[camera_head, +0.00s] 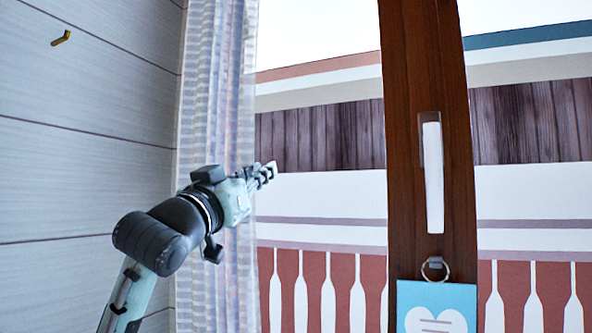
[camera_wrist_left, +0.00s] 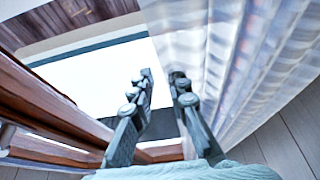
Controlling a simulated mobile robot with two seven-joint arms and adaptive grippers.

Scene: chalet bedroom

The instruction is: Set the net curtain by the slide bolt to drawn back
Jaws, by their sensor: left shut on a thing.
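The net curtain (camera_head: 213,90) is pale and sheer with faint stripes. It hangs in narrow folds at the left side of the window in the head view, beside the plank wall. My left gripper (camera_head: 268,172) is at the curtain's right edge, shut on it. In the left wrist view the curtain (camera_wrist_left: 235,60) spreads to the right, and its edge runs between the close-set fingers of the gripper (camera_wrist_left: 161,78). I cannot make out a slide bolt in either view. My right gripper is not in view.
A brown wooden window post (camera_head: 400,60) with a white handle (camera_head: 433,175) stands right of the gripper. A blue heart card (camera_head: 437,306) hangs from a ring below it. A small brass hook (camera_head: 61,38) is on the plank wall (camera_head: 80,180).

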